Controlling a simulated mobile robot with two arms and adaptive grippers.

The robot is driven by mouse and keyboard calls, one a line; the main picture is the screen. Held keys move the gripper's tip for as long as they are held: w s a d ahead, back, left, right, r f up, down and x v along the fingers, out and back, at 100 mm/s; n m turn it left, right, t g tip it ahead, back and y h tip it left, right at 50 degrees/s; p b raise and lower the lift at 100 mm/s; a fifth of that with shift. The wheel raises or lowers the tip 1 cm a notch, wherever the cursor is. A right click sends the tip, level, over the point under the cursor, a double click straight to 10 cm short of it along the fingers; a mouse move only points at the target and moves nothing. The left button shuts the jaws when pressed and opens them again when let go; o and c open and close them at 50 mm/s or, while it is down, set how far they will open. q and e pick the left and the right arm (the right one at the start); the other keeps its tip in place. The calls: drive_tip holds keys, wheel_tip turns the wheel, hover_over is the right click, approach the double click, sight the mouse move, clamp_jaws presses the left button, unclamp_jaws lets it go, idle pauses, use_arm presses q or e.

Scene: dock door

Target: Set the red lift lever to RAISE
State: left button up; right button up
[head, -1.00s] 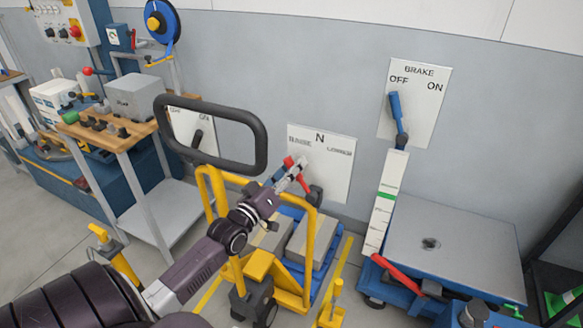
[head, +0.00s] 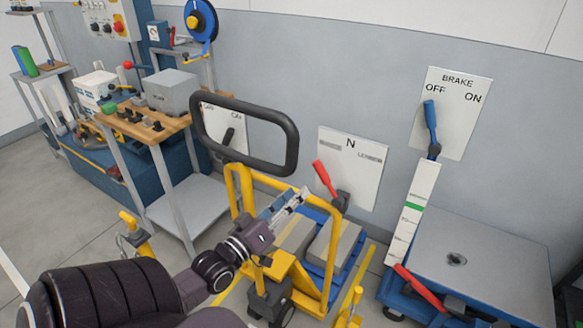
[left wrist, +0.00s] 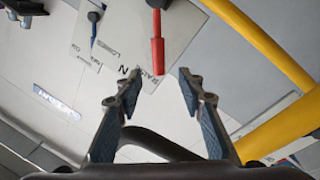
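The red lift lever (head: 325,178) is on a white wall plate (head: 366,184) marked N at the top and LOWER at the right. Its handle leans up and left from a dark pivot, on the side away from LOWER. In the left wrist view the red handle (left wrist: 157,55) ends beside the RAISE lettering. My left gripper (head: 292,198) is below and left of the lever in the head view, apart from it. In the left wrist view its two fingers (left wrist: 158,83) are spread, with nothing between them. My right gripper is not in view.
A yellow cart with a black loop handle (head: 292,150) stands close around my left arm. A brake plate (head: 455,125) with a blue lever (head: 430,122) is on the wall to the right. A blue lift table (head: 470,262) stands below it. A wooden-topped bench (head: 150,128) is at left.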

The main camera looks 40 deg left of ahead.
use_arm(q)
drive_tip(key=shift+s, duration=0.15)
idle(0.5)
drive_tip(key=s+d+f+m+g, duration=0.1)
drive_tip(key=s+f+g, duration=0.25)
drive_tip(key=f, duration=0.95)
drive_tip(key=s+d+f+m+g, duration=0.1)
drive_tip(key=s+d+f+g, duration=0.2)
drive_tip(key=f, duration=1)
drive_tip(key=s+f+m+g, duration=0.1)
drive_tip(key=s+f+g, duration=0.25)
drive_tip(key=f, duration=0.95)
drive_tip(key=s+d+f+m+g, duration=0.2)
drive_tip(key=s+d+f, duration=0.3)
drive_tip(key=s+f, duration=0.2)
drive_tip(key=s+d+f+m+g+h, duration=0.1)
drive_tip(key=s+d+f+m+g, duration=0.2)
drive_tip(key=s, duration=0.9)
drive_tip(key=s+d+f+m+g, duration=0.2)
drive_tip(key=s+d+f+g, duration=0.1)
drive_tip(key=s+d+f, duration=0.4)
drive_tip(key=s+f, duration=0.3)
drive_tip(key=f, duration=0.1)
drive_tip(key=shift+d+f+m, duration=0.15)
drive_tip(key=shift+m, duration=0.15)
drive_tip(key=shift+c, duration=0.7)
